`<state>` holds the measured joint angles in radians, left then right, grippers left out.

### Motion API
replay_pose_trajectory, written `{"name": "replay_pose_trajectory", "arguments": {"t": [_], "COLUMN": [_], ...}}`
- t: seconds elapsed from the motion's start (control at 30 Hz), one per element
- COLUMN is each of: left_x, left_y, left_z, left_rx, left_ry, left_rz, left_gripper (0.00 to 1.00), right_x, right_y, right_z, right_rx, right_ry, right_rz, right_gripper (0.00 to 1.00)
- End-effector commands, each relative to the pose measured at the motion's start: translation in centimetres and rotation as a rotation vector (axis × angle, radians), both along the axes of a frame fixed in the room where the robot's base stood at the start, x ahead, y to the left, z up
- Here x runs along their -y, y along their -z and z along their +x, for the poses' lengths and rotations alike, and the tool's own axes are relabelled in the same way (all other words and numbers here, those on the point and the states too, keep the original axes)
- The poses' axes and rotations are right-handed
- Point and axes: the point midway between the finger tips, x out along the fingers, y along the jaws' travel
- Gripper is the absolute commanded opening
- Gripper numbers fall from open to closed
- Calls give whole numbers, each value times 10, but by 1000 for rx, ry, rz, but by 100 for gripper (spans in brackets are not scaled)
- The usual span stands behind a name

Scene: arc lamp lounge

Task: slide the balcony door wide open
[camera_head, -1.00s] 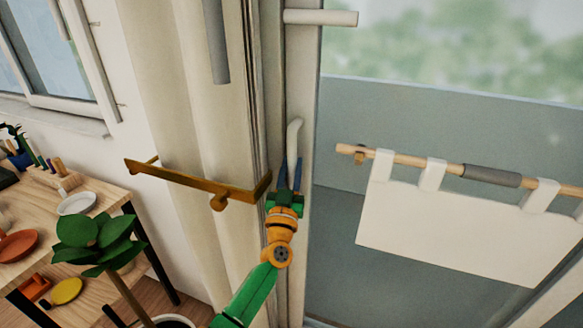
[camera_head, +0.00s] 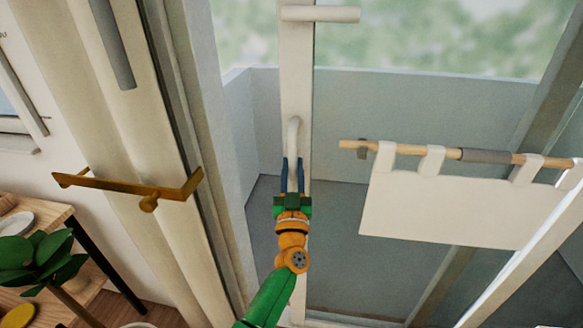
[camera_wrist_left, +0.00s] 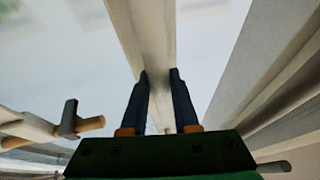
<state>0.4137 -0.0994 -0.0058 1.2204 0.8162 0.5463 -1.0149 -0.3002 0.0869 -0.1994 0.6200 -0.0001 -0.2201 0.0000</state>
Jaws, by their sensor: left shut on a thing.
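The balcony door is a glass panel with a white upright frame (camera_head: 297,85) that carries a pale curved handle (camera_head: 293,138). My left gripper (camera_head: 292,172) is shut on the lower part of this handle, its dark blue fingers on either side of it. In the left wrist view the fingers (camera_wrist_left: 159,95) point at the door's upright frame (camera_wrist_left: 150,40); the grip itself is partly hidden there. A gap shows between the door's frame and the fixed jamb (camera_head: 212,150) to its left, with the balcony behind. My right gripper is not in view.
A white cloth (camera_head: 455,212) hangs from a wooden rod (camera_head: 400,149) on the right. A plant (camera_head: 40,262) and a wooden table (camera_head: 42,213) stand at the lower left.

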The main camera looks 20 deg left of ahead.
Motion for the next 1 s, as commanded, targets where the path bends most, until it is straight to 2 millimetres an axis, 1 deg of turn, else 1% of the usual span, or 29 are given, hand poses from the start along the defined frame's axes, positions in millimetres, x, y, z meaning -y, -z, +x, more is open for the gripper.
{"name": "replay_pose_trajectory", "arguments": {"t": [0.03, 0.1, 0.13, 0.23, 0.43, 1.0], "left_x": [-7, -8, -8, -7, -6, -4], "left_y": [-2, -3, -3, -3, -3, -3], "left_z": [-2, -2, -2, -2, -1, -1], "left_rx": [8, 9, 10, 9, 9, 8], "left_ry": [-18, -20, -20, -19, -16, -11], "left_rz": [0, 1, 1, 0, 0, 1], "left_gripper": [0, 0, 31, 58, 58, 58], "right_x": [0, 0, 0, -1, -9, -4], "right_y": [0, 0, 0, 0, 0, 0], "right_z": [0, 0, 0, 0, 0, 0], "right_rx": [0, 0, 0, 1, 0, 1], "right_ry": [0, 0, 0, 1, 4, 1], "right_rz": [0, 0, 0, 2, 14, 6], "right_gripper": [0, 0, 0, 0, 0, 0]}}
